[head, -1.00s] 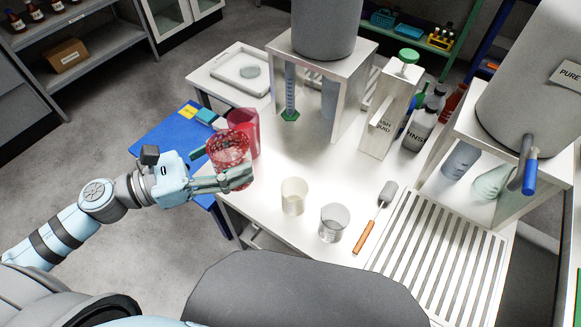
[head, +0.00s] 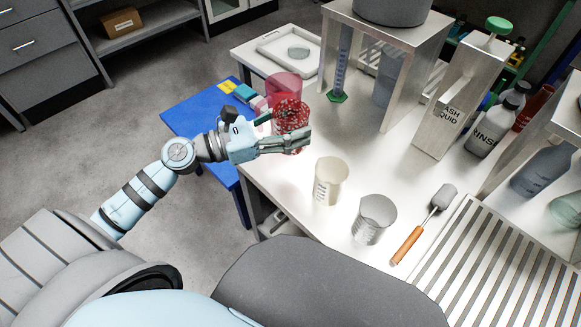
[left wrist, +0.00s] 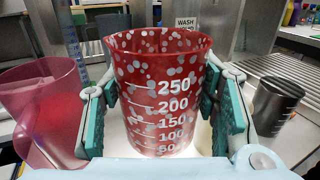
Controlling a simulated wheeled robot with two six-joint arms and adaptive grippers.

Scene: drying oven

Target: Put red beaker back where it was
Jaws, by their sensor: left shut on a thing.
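A red beaker with white spots and volume marks (head: 291,113) is held upright at the white table's left edge. My left gripper (head: 287,143) is shut around its sides. In the left wrist view, the red beaker (left wrist: 160,85) sits between the two teal finger pads (left wrist: 160,120). Its base is partly hidden, so I cannot tell whether it touches the table. A pink translucent jug (head: 283,88) stands just behind it, and also shows at the left of the left wrist view (left wrist: 45,105). My right gripper is not in view.
An orange-handled brush (head: 409,243) and a slotted drain (head: 480,270) lie further right. A metal stand (head: 385,32) is behind. A blue table (head: 200,108) adjoins at left.

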